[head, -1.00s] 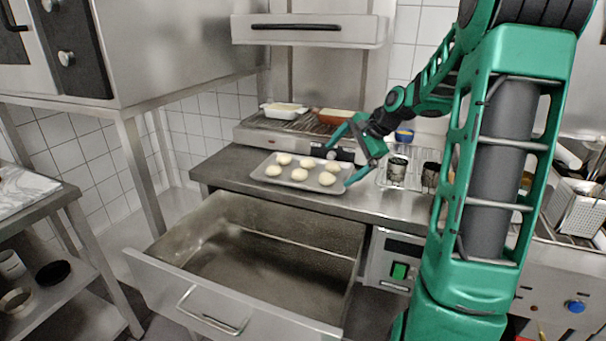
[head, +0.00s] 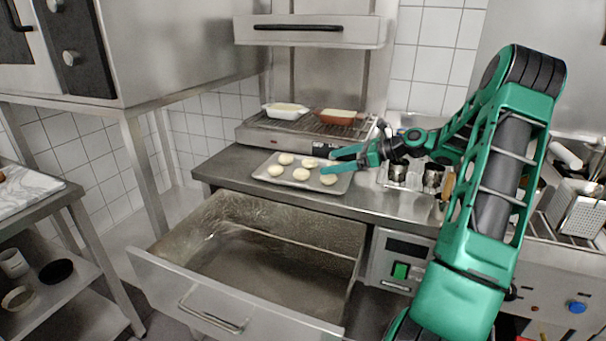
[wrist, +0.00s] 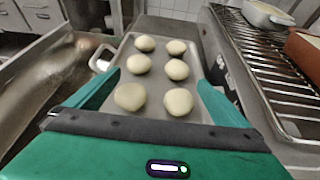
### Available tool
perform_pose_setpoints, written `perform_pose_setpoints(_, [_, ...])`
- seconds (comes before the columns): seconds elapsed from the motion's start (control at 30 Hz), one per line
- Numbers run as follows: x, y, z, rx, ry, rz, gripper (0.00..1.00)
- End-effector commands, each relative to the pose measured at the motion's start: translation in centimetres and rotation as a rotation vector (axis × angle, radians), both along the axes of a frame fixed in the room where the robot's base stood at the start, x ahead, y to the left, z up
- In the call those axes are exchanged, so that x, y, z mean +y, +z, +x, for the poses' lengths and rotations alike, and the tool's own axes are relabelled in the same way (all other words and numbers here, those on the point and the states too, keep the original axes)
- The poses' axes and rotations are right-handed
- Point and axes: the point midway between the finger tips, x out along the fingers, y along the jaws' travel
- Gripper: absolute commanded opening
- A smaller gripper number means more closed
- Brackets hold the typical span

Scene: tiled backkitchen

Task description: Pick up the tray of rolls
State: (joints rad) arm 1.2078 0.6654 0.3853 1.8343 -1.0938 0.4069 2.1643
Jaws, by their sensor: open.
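The tray of rolls (head: 262,181) lies flat on the steel counter above the open drawer, with several pale round rolls (head: 301,174) on it. My gripper (head: 328,162) is at the tray's right end, its green fingers apart and pointing left along the tray. In the wrist view, the tray (wrist: 155,68) runs away from me with the rolls (wrist: 139,63) in two rows. The open fingers (wrist: 152,88) lie on either side of the nearest rolls, close to the tray's long sides. I cannot tell whether they touch the tray.
A grill rack (head: 305,126) behind the tray holds a white dish (head: 284,111) and a brown dish (head: 338,117). Metal cups (head: 397,172) stand right of the tray. An open, empty-looking drawer (head: 270,264) juts out below the counter (head: 235,170).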

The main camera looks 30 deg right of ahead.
Motion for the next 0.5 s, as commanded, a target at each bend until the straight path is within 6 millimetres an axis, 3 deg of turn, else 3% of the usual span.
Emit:
perform_pose_setpoints(0.2, [1.9, -1.3, 2.2, 0.002, 0.0, -0.001, 1.0])
perform_pose_setpoints(0.5, [3.3, -2.2, 3.6, 0.001, -0.001, -0.002, 1.0])
